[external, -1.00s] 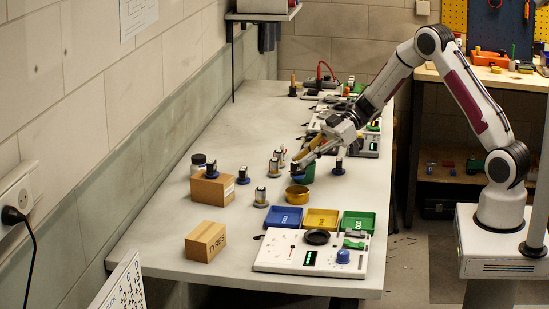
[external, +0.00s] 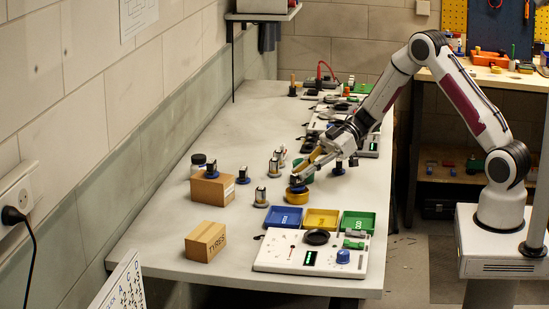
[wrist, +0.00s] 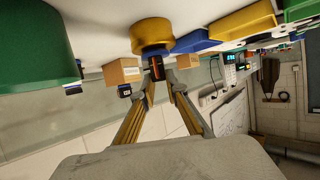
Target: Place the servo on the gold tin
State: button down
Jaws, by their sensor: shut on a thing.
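The gold tin (external: 296,197) stands on the bench left of the arm, behind the blue tray. In the wrist view, which is upside down, the tin (wrist: 152,33) is at top centre. The servo (external: 296,181), dark with a blue base, is upright right at the tin's top. I cannot tell whether its weight rests there. My gripper (external: 300,172) comes in from the upper right and is shut on the servo. The wrist view shows both yellow fingers meeting at the dark servo body (wrist: 157,68), with an orange stripe on it.
Several other servos stand nearby, including one at left (external: 261,196) and one at right (external: 338,168). A green tin (wrist: 37,45) is just behind the gold one. Blue (external: 284,216), yellow and green trays lie in front.

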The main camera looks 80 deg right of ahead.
jog(key=shift+f, duration=0.1)
jog(key=c, duration=2)
grip_release()
jog(key=v, duration=1.2)
jog(key=shift+w+r, duration=0.15)
jog(key=shift+r, duration=0.1)
